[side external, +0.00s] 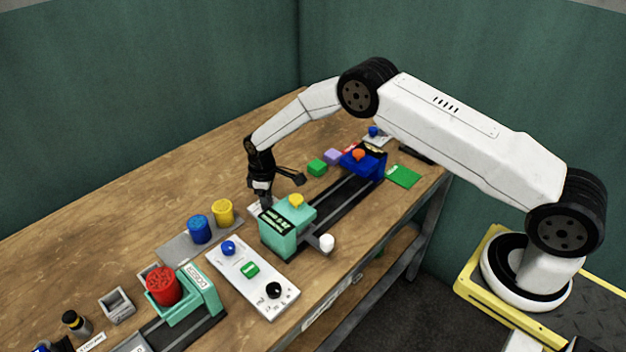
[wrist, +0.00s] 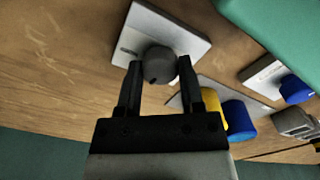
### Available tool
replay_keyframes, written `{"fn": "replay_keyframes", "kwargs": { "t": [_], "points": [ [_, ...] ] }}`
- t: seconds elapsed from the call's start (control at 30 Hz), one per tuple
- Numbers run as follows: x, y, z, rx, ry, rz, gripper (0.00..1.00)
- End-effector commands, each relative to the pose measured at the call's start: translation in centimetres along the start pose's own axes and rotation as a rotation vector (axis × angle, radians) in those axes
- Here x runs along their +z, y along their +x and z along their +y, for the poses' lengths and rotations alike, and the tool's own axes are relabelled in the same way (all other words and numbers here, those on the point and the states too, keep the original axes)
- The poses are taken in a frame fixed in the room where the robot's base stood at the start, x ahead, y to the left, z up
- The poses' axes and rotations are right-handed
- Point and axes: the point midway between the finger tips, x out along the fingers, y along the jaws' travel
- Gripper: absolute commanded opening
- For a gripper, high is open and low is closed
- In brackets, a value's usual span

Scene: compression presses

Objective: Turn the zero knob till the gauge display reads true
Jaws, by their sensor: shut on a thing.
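A dark grey round knob (wrist: 161,54) with a pointer mark sits on a white plate (wrist: 150,22) in the wrist view; I take it for the zero knob. My gripper (wrist: 160,66) has a finger on either side of the knob and is shut on it. In the side external view my gripper (side external: 264,200) points down beside the teal press block, and the knob is hidden. A small dark display (side external: 276,221) with pale green marks is on the teal block (side external: 285,240); its reading is too small to tell.
Blue (side external: 199,229) and yellow (side external: 222,212) cylinders stand left of my gripper. A white panel (side external: 252,276) with blue, green and black controls lies in front. A red cylinder (side external: 163,286) sits on another teal press. A blue carriage (side external: 363,162) stands at the rail's far end.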

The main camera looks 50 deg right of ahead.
Motion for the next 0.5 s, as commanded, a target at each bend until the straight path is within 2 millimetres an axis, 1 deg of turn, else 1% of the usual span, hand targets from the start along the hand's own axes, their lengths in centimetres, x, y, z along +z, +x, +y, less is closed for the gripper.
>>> {"fn": "replay_keyframes", "kwargs": {
  "t": [0.2, 0.5],
  "points": [
    [-0.06, -0.05, 0.01, 0.0, 0.097, 0.001, 0.0],
    [-0.08, -0.05, 0.01, 0.001, 0.106, 0.002, 0.0]
  ]
}}
